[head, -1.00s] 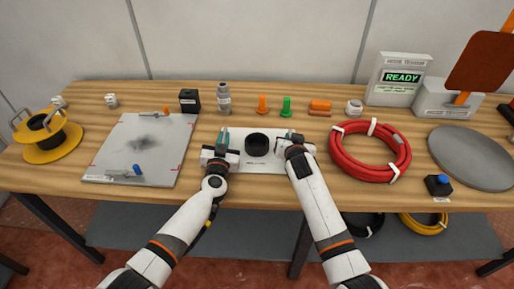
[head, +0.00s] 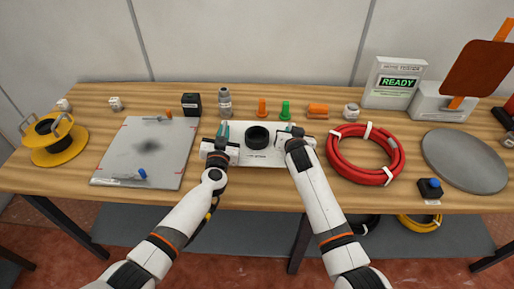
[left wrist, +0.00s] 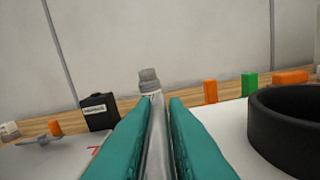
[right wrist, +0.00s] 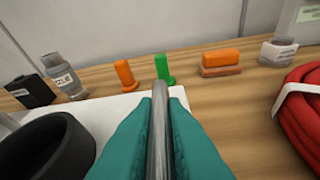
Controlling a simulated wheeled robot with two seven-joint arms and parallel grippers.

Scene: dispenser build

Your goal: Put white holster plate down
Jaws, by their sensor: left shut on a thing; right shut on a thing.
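The white holster plate (head: 257,157) is in the middle of the table in the head view, with a black ring-shaped cup (head: 257,137) on it. My left gripper (head: 222,135) is shut on a grey bar-like handle (left wrist: 157,150) at the plate's left end. My right gripper (head: 291,134) is shut on a similar grey handle (right wrist: 161,130) at the right end. The plate looks about level. I cannot tell whether its underside touches the table. The black cup also shows at the right of the left wrist view (left wrist: 290,130) and at the left of the right wrist view (right wrist: 45,150).
A grey board (head: 145,168) lies close to the left. A red hose coil (head: 335,155) lies close to the right. Behind stand a black box (head: 191,105), a grey bottle (head: 225,102), an orange peg (head: 262,107) and a green peg (head: 286,110). Bare wood (head: 250,190) lies in front.

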